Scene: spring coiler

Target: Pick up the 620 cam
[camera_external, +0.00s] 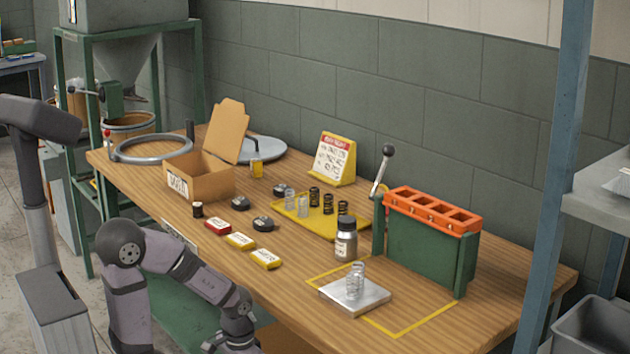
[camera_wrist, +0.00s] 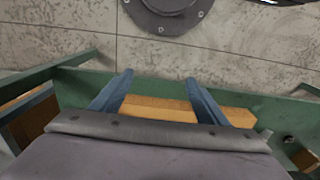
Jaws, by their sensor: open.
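Several dark round pieces that look like cams lie on the wooden bench in the external view: one left of centre (camera_external: 240,203), one nearer the front (camera_external: 263,223) and one farther back (camera_external: 279,190). Their markings are too small to read, so I cannot tell which is the 620 cam. My gripper (camera_wrist: 159,78) shows two blue fingers spread apart with nothing between them in the wrist view. It is away from the bench top and points at the floor and the green bench frame. In the external view the fingers are not visible.
Red (camera_external: 218,225) and yellow (camera_external: 265,258) labelled blocks lie at the front edge.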

